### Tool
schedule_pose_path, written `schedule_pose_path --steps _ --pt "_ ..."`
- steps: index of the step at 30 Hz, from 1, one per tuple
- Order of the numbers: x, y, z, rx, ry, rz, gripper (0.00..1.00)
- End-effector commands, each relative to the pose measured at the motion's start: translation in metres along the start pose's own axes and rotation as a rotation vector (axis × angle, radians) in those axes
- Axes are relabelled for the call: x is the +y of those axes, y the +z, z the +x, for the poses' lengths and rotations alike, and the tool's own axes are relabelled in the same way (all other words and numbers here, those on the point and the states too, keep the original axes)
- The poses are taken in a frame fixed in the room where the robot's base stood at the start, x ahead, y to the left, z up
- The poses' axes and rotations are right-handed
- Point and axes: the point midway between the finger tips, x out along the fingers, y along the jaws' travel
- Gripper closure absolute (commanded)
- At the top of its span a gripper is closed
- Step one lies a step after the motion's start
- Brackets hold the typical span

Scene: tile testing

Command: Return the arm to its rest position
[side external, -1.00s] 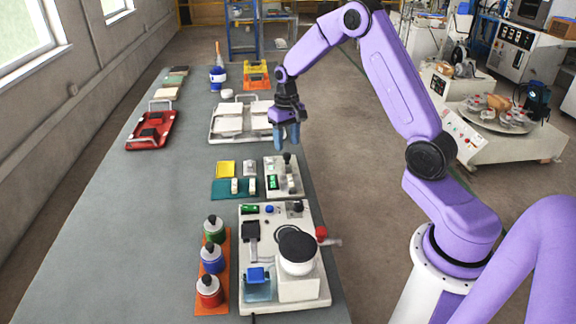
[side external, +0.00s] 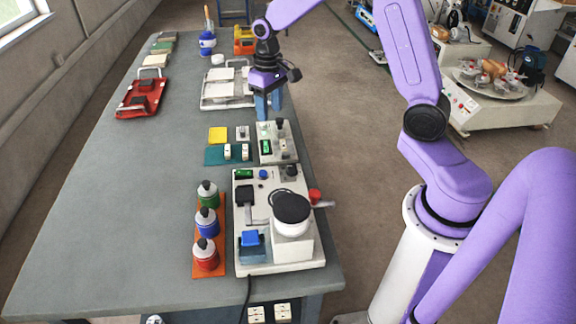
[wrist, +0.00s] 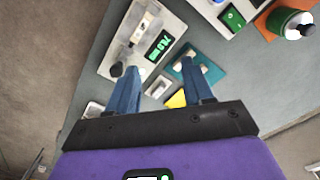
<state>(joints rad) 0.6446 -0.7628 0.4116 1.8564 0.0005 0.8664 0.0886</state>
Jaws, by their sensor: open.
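My gripper (side external: 268,106) hangs from the purple arm above the right edge of the grey table (side external: 110,210), fingers pointing down. It is just beyond the small white device with a green display (side external: 277,146) and in front of the white tray (side external: 222,88). In the wrist view my gripper's blue fingers (wrist: 160,90) are apart with nothing between them. Beyond them the same device (wrist: 150,45) and a teal mat (wrist: 192,66) lie below.
A large white machine (side external: 279,264) with a black round top stands at the near right of the table. Bottles on an orange strip (side external: 196,258) stand beside it. A red tray (side external: 126,108) lies at the left.

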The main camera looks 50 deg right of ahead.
Motion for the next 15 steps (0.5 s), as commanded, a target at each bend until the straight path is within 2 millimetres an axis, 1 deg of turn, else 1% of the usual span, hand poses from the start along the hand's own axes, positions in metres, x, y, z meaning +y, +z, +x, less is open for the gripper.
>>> schedule_pose_path --steps 1,3,5,6,10,14,15 --pt "-0.018 0.014 -0.008 0.004 -0.001 -0.063 0.49" --pt "-0.038 0.032 -0.015 0.006 -0.002 -0.141 0.49" --pt "-0.054 0.05 -0.022 0.007 -0.003 -0.208 0.49" --pt "-0.063 0.062 -0.025 0.008 -0.003 -0.252 0.49" --pt "-0.089 0.105 -0.036 0.011 -0.006 -0.399 0.49" --pt "-0.106 0.15 -0.043 0.013 -0.008 -0.545 0.49" --pt "-0.109 0.164 -0.045 0.014 -0.009 -0.59 0.49"
